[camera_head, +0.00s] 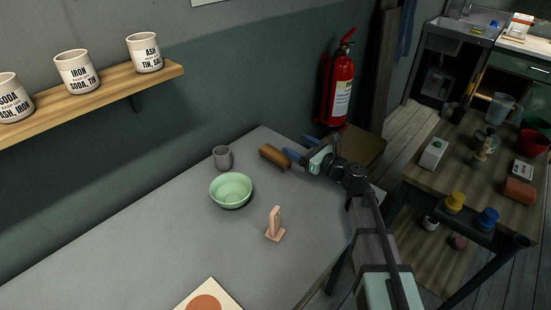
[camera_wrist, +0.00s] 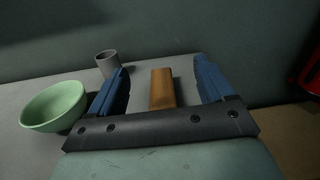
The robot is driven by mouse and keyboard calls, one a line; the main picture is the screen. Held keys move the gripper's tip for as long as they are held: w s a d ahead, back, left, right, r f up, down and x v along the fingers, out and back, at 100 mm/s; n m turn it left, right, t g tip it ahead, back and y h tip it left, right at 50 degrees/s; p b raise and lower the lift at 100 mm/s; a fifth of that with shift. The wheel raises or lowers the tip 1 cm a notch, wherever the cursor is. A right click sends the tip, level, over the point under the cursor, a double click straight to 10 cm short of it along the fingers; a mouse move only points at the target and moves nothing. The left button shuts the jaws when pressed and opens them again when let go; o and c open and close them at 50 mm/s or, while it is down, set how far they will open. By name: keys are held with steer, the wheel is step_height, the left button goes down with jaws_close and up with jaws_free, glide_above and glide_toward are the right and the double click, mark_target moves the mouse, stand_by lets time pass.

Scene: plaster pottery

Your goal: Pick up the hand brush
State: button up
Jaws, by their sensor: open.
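The hand brush (camera_head: 274,157) is a brown block at the far right end of the grey table. In the wrist view the brush (camera_wrist: 162,89) lies between my two blue fingers, with a gap on each side. My gripper (camera_head: 297,157) is open and reaches toward the brush from the right. In the wrist view my gripper (camera_wrist: 162,84) shows both fingers spread wide and empty. The bristles are hidden, and I cannot tell how far the fingertips reach along the brush.
A grey cup (camera_head: 222,158) and a green bowl (camera_head: 231,189) stand left of the brush. A small wooden stand (camera_head: 274,226) is nearer the front of the table (camera_head: 150,235). A red extinguisher (camera_head: 339,88) hangs behind my gripper. A shelf (camera_head: 100,97) with labelled cups is upper left.

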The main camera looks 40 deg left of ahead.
glide_toward(281, 156)
steer(key=a, duration=0.3)
steer(key=shift+f, duration=0.3)
steer(key=shift+w+a+r, duration=0.1)
steer(key=shift+w+a, duration=0.05)
steer(key=shift+a, duration=3.45)
steer(key=shift+c, duration=0.3)
steer(key=c, duration=1)
